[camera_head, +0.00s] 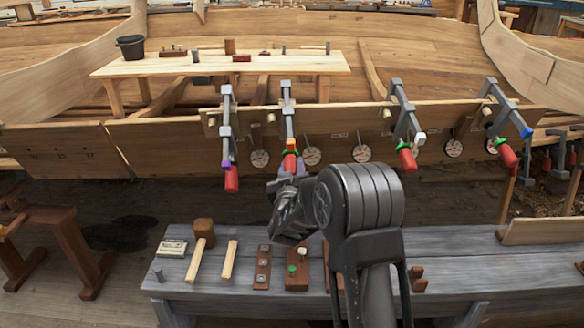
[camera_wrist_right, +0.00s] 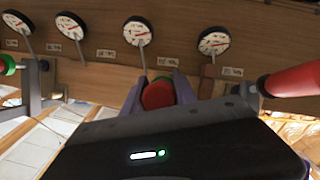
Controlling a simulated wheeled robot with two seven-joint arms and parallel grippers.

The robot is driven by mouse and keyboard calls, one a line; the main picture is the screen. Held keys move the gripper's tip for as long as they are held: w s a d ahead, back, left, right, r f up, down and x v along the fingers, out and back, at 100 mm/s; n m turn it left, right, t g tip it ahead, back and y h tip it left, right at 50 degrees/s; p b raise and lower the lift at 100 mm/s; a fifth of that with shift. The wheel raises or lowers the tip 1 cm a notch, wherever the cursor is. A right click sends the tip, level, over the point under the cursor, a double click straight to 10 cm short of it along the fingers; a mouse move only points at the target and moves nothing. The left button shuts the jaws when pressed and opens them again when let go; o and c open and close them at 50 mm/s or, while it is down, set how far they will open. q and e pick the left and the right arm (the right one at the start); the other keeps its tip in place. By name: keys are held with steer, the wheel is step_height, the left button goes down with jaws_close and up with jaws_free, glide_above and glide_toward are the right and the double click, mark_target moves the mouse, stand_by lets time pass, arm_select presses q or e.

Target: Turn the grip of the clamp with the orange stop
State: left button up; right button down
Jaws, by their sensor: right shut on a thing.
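The clamp with the orange stop (camera_head: 291,144) hangs on the hull plank, second from the left. Its red grip (camera_head: 290,163) points down below the stop. My right gripper (camera_head: 289,178) reaches up to this grip from below. In the right wrist view its two fingers (camera_wrist_right: 160,92) stand on either side of the red grip end (camera_wrist_right: 158,94), which has some green beside it. The gripper is shut on the grip. Part of the grip is hidden by the gripper. My left gripper is not in view.
Neighbouring clamps have a purple stop (camera_head: 226,165), a white stop (camera_head: 420,139) and a blue stop (camera_head: 526,132). Round dials (camera_head: 361,154) line the plank. A grey bench (camera_head: 210,283) below bears a mallet (camera_head: 203,236) and small tools. Another red grip (camera_wrist_right: 295,78) is close by at right.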

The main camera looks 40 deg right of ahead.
steer(key=c, duration=1)
jaws_free()
steer(key=shift+o, duration=0.2)
steer(key=v, duration=0.8)
steer(key=shift+w, duration=0.1)
